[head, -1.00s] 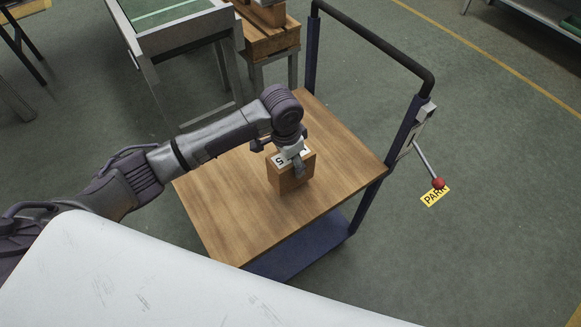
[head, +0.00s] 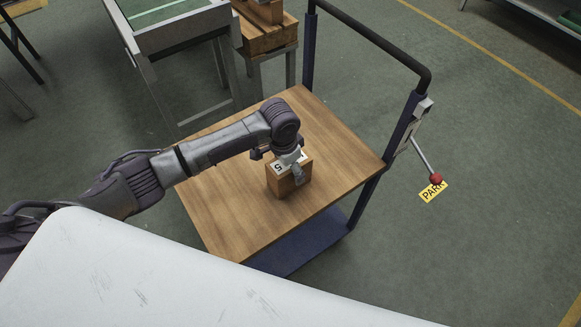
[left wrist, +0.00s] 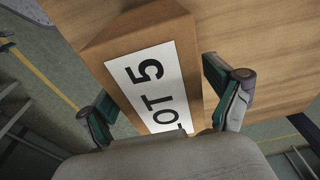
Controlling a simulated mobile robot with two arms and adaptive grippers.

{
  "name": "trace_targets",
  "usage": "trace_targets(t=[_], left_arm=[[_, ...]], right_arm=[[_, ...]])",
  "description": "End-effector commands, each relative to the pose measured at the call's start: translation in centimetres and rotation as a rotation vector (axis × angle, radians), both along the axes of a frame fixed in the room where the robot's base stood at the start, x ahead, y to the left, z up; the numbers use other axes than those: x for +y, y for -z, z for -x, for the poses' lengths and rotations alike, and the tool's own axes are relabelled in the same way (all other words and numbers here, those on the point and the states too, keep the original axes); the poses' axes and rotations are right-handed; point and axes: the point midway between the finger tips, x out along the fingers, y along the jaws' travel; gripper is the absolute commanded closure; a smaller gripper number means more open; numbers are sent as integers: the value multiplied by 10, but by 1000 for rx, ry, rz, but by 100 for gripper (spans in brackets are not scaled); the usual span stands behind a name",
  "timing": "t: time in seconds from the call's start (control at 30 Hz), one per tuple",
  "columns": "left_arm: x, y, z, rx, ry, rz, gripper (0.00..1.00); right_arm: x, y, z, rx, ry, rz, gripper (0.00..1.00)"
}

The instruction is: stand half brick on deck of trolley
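The half brick (head: 288,184) is a brown block with a white "LOT 5" label on its top face. It is upright over the middle of the trolley's wooden deck (head: 225,205), at or very near the surface; I cannot tell if its base touches. My left gripper (head: 279,167) comes down from above with a finger on each side of the brick. My right gripper is not in view.
The trolley has a dark push handle (head: 375,40) at its far side and a red-knobbed lever (head: 436,179) at right. A stool with wooden blocks (head: 265,35) and a metal-framed table (head: 185,25) stand behind. The deck around the brick is clear.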

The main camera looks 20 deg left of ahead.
Motion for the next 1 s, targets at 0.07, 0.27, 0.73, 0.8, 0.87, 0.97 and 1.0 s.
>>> trace_targets(t=[0.07,0.27,0.73,0.8,0.87,0.97,1.0], left_arm=[[0,0,0,0,0,0,9],[0,-2,0,-1,1,1,9],[6,-86,7,-4,1,2,9],[7,-98,8,-3,1,1,9],[7,-106,9,-2,1,2,9],[8,-116,10,-2,0,1,9],[8,-119,11,-1,0,1,9]], right_arm=[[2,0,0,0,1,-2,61],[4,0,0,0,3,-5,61],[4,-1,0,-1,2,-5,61],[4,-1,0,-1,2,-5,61],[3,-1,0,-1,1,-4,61],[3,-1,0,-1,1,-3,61],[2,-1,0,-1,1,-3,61]])
